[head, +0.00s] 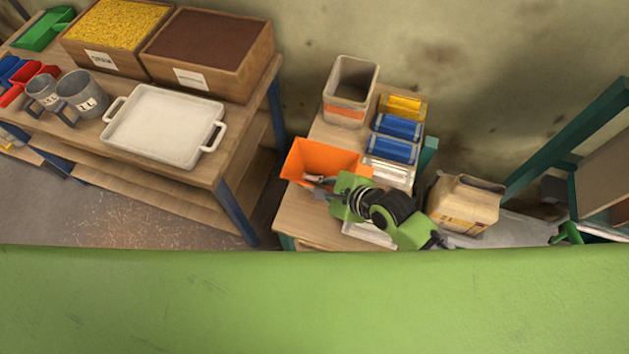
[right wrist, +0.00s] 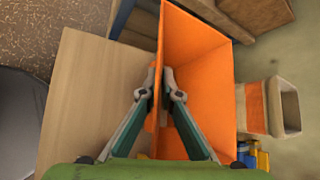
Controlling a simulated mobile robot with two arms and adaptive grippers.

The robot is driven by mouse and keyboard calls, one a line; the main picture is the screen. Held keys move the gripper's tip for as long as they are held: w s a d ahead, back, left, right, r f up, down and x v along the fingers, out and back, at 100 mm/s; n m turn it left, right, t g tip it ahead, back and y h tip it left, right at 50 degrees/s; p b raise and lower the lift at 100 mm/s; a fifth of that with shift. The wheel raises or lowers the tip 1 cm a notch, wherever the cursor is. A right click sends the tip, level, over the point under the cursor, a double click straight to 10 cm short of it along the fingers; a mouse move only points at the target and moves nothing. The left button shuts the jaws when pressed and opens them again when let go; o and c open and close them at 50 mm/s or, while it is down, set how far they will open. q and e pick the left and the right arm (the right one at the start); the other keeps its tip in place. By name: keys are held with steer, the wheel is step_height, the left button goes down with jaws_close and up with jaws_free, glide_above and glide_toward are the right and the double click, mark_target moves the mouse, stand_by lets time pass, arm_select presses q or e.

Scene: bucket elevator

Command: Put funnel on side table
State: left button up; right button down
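The orange funnel (head: 322,160), an open box-like shape with sloping walls, is at the left side of the small wooden side table (head: 310,220). I cannot tell for sure whether it rests on the top or hangs just above it. My right gripper (head: 322,183) is at its near wall. In the right wrist view, the funnel (right wrist: 197,60) fills the middle, and my right gripper (right wrist: 160,82) has one finger on each side of a wall, tips close together and apparently pinching it. The tabletop (right wrist: 90,100) shows beside it. My left gripper is not in view.
A tall beige container (head: 350,82) with an orange band stands behind the funnel. Yellow (head: 403,107) and blue (head: 398,127) bins line the table's right side. A beige jug (head: 465,203) is further right. A bench with a white tray (head: 165,125) stands left.

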steer(key=shift+f, duration=0.15)
steer(key=c, duration=2.3)
jaws_free()
steer(key=shift+f, duration=0.1)
steer(key=v, duration=1.2)
steer(key=shift+b, duration=0.4)
steer(key=shift+d, duration=0.1)
